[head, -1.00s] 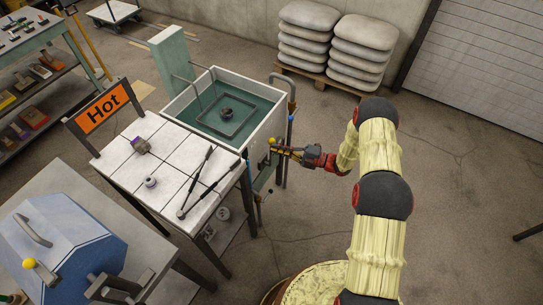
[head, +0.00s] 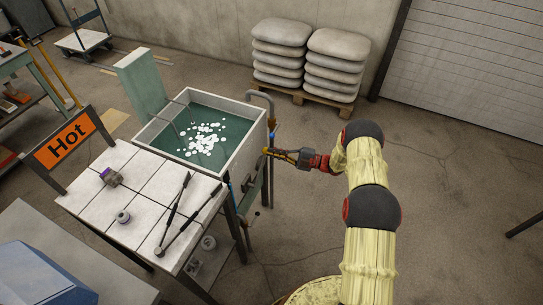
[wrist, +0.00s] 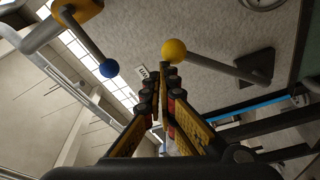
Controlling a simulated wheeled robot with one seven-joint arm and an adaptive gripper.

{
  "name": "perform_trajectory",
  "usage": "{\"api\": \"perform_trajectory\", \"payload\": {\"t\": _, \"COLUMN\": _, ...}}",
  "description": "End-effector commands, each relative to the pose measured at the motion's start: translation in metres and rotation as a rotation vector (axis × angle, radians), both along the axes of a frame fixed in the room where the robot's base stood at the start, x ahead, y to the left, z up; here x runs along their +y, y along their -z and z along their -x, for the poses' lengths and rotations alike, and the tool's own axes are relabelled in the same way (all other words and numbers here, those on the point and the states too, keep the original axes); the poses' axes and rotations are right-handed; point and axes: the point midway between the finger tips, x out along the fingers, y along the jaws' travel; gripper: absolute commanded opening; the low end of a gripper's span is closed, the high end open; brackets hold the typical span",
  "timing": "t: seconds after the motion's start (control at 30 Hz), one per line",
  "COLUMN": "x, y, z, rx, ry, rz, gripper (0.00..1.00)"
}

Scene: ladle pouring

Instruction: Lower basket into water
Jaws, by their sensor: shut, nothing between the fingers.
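The tank (head: 256,137) holds dark green water (head: 168,142). A patch of white bubbles (head: 205,137) covers the middle of the water, and the basket is hidden beneath it. My gripper (head: 273,152) is beside the tank's right wall, by a lever with a yellow ball knob (head: 265,150). In the wrist view my gripper (wrist: 160,76) is shut and empty, its fingertips close to the yellow knob (wrist: 174,50). I cannot tell if they touch it. A blue ball knob (wrist: 109,69) shows to the left.
A white-topped table (head: 85,200) stands against the tank, with tongs (head: 172,212), small parts and an orange "Hot" sign (head: 67,140). Sacks on a pallet (head: 335,62) stand behind. The floor to the right is mostly clear.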

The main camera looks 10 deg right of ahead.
Motion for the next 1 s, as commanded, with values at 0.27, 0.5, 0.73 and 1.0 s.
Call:
{"api": "perform_trajectory", "payload": {"t": 0.27, "x": -0.002, "y": 0.003, "z": -0.003, "rx": 0.001, "ry": 0.0, "rz": 0.0, "gripper": 0.0}}
{"api": "perform_trajectory", "payload": {"t": 0.5, "x": -0.002, "y": 0.003, "z": -0.003, "rx": 0.001, "ry": 0.0, "rz": 0.0, "gripper": 0.0}}
{"api": "perform_trajectory", "payload": {"t": 0.73, "x": -0.002, "y": -0.001, "z": 0.001, "rx": 0.001, "ry": 0.0, "rz": 0.0, "gripper": 0.0}}
{"api": "perform_trajectory", "payload": {"t": 1.0, "x": 0.0, "y": -0.026, "z": 0.028, "rx": 0.002, "ry": -0.002, "rz": -0.001, "gripper": 0.0}}
